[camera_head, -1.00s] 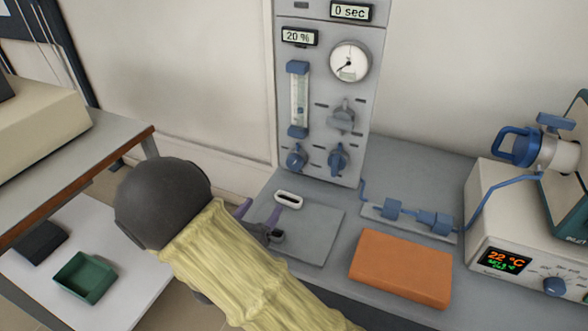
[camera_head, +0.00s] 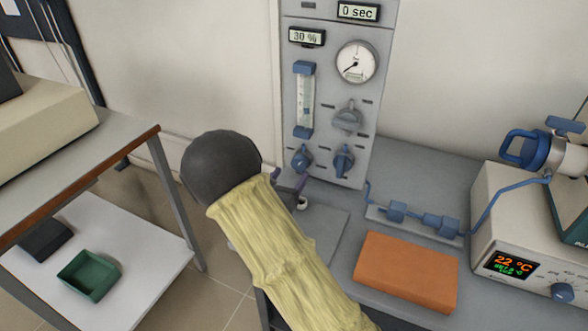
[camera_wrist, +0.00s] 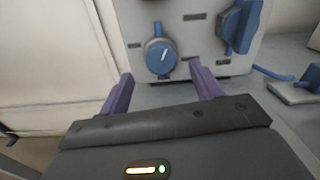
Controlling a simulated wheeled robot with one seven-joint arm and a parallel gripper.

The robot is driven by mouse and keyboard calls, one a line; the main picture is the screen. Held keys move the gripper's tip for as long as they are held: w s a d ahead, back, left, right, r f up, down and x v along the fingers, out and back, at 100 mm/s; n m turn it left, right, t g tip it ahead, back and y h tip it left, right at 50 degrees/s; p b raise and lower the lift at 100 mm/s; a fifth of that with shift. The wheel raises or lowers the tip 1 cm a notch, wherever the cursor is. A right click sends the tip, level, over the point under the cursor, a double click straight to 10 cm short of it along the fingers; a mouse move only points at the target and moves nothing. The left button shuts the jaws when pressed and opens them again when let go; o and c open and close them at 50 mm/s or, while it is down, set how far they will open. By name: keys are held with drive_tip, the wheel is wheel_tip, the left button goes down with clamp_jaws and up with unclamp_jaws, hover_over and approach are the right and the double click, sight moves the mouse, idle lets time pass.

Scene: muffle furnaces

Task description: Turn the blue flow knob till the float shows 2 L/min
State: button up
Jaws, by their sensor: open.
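The grey gas panel (camera_head: 325,165) stands upright at the back. Its flow tube (camera_head: 305,98) has blue end blocks; the float is too small to read. A round blue knob (camera_head: 302,159) with a white pointer line sits below the tube; it also shows in the wrist view (camera_wrist: 160,56). A second blue knob (camera_head: 343,159) with a bar handle is to its right, also in the wrist view (camera_wrist: 239,27). My gripper (camera_head: 288,185) is open and empty, with purple fingers. In the wrist view its fingertips (camera_wrist: 159,78) spread either side of the round knob, short of it and apart.
A grey knob (camera_head: 347,119) and dial gauge (camera_head: 356,62) are higher on the panel. Displays read 30 % (camera_head: 307,37) and 0 sec (camera_head: 359,11). An orange block (camera_head: 405,271), blue tubing fittings (camera_head: 418,218) and a heater showing 22 °C (camera_head: 512,265) are to the right.

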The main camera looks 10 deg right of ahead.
sight(298, 165)
drive_tip(key=x, duration=0.4)
drive_tip(key=shift+w+d, duration=0.15)
drive_tip(key=shift+w, duration=0.1)
drive_tip(key=c, duration=1)
drive_tip(key=shift+r+n+p, duration=0.1)
drive_tip(key=shift+n+p, duration=0.4)
drive_tip(key=shift+p, duration=0.15)
drive_tip(key=o, duration=1)
